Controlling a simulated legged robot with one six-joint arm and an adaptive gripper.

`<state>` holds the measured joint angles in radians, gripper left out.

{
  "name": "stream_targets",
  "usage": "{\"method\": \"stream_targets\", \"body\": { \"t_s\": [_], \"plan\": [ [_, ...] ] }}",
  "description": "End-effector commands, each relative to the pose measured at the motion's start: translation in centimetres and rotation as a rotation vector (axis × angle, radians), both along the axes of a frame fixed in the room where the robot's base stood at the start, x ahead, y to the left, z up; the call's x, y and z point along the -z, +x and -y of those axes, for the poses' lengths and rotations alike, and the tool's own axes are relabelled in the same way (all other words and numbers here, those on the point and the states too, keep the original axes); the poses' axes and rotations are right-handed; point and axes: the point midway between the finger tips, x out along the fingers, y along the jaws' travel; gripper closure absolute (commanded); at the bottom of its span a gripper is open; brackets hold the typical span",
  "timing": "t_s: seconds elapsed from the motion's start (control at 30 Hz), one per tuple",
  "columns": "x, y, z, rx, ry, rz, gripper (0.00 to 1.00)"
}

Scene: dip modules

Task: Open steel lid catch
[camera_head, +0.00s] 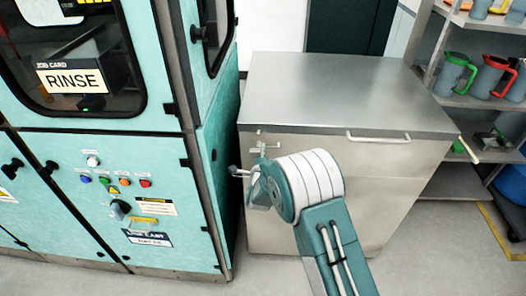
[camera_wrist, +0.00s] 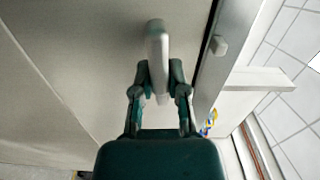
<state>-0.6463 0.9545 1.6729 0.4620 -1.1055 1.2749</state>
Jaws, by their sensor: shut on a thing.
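A steel chest (camera_head: 340,90) with a flat grey lid stands in the middle of the head view, its lid down. The steel lid catch (camera_head: 262,146) is on its front near the upper left corner, just under the lid edge. My gripper (camera_head: 252,176) is at this corner, just below the catch's upper part. In the wrist view my gripper (camera_wrist: 161,75) has its two fingers shut on either side of a pale rounded lever (camera_wrist: 158,42), which appears to be the catch's handle. The lever's lower end is partly hidden between the fingers. The catch's exact angle is hard to tell.
A teal machine labelled RINSE (camera_head: 75,77) stands close on the left, with a narrow gap beside the chest. A bar handle (camera_head: 378,138) is on the chest's front right. Shelves with jugs (camera_head: 490,77) stand at right. Floor in front is clear.

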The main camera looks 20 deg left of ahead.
Motion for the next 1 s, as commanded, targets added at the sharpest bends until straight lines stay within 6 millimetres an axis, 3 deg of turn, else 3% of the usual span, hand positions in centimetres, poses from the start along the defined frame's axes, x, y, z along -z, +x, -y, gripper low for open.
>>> {"method": "stream_targets", "body": {
  "t_s": [0.3,0.33,0.4,0.77,1.0],
  "plan": [
    [0.5,0.0,0.3,0.003,-0.005,-0.011,1.0],
    [0.5,0.0,0.3,0.003,-0.005,-0.011,0.72],
    [0.5,0.0,0.3,0.003,-0.004,-0.01,0.46],
    [0.2,-0.1,0.2,0.001,-0.002,-0.005,0.46],
    [0.1,-2.8,0.7,-0.001,-0.002,-0.006,0.46]
  ]
}}
